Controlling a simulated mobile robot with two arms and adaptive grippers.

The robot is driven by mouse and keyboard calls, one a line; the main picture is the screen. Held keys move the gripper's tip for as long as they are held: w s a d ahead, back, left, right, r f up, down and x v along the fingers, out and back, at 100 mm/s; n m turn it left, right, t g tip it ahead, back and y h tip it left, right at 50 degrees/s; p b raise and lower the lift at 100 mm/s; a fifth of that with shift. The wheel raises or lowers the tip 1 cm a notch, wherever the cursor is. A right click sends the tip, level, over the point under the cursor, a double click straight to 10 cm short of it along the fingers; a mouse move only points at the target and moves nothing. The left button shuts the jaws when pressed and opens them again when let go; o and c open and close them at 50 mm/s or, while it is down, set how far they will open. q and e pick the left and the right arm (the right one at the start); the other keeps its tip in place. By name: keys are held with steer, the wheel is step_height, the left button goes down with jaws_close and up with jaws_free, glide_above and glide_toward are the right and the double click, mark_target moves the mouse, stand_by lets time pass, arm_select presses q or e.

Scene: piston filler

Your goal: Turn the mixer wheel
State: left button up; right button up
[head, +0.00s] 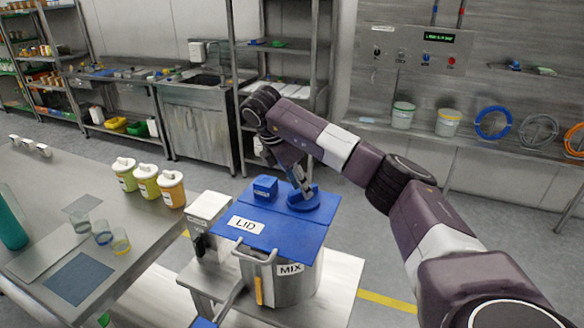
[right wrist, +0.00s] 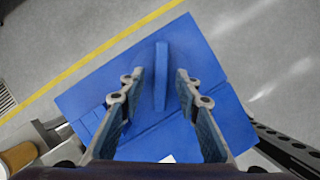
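The mixer is a metal tank (head: 292,285) with a MIX label and a blue lid (head: 270,236) marked LID. A blue round wheel (head: 318,203) sits on top of the lid, toward its right back side. My right gripper (head: 303,192) reaches down over the wheel and hides part of it. In the right wrist view, my right gripper (right wrist: 158,85) is open, with a thin raised blue bar (right wrist: 161,75), apparently part of the wheel, between its fingers. Gaps show on both sides of the bar. My left gripper is not in view.
A blue block (head: 265,187) stands on the lid beside the wheel. A white dispenser (head: 208,208) is left of the mixer. A steel table (head: 35,230) at left holds several yellow and orange jars (head: 147,180) and cups. Open floor lies behind the mixer.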

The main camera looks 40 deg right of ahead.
steer(key=v, duration=1.1)
stand_by(1.2)
